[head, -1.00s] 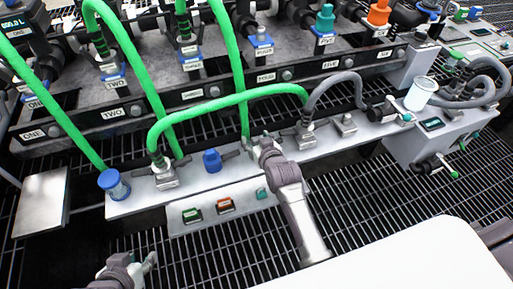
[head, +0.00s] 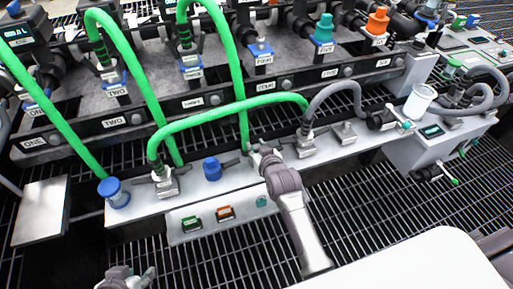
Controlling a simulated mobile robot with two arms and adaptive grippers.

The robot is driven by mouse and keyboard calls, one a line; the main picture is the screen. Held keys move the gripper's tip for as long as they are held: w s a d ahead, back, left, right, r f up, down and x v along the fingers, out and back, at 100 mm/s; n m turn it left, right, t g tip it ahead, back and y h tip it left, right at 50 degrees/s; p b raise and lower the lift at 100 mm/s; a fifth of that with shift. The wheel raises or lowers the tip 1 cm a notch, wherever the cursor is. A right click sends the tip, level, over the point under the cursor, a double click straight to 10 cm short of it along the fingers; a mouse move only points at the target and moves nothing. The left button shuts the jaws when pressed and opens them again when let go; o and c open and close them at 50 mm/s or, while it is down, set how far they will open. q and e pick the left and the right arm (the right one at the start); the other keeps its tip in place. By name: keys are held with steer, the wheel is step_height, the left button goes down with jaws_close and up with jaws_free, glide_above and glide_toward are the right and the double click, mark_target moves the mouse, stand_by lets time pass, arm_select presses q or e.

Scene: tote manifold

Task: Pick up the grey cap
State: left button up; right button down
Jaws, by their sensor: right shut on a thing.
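My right gripper (head: 260,150) is at the front rail, just right of the blue cap, with its jaws closed at the rail top. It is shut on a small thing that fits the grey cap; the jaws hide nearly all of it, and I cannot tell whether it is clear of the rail. My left gripper (head: 146,276) is at the lower left edge, partly cut off, away from the rail. I cannot make out its jaw opening.
A green hose (head: 225,110) arches close behind my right gripper. A metal plate (head: 40,212) lies left. Dark grating fills the front.

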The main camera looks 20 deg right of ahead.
steer(key=shift+r+p, duration=0.3)
steer(key=shift+r, duration=0.45)
steer(key=shift+s+f+p, duration=0.15)
steer(key=shift+s+p, duration=0.15)
steer(key=shift+s, duration=0.7)
arm_select(q)
steer(key=s+a+r+g+p, duration=0.1)
steer(key=s+g+p, duration=0.15)
steer(key=s, duration=0.25)
steer(key=shift+g+y, duration=0.25)
steer(key=shift+y, duration=0.05)
steer(key=x, duration=0.5)
steer(key=shift+w+a+f+p, duration=0.1)
steer(key=shift+w+f+p, duration=0.05)
steer(key=shift+p, duration=0.15)
arm_select(e)
steer(key=s, duration=1.6)
steer(key=shift+d, duration=0.35)
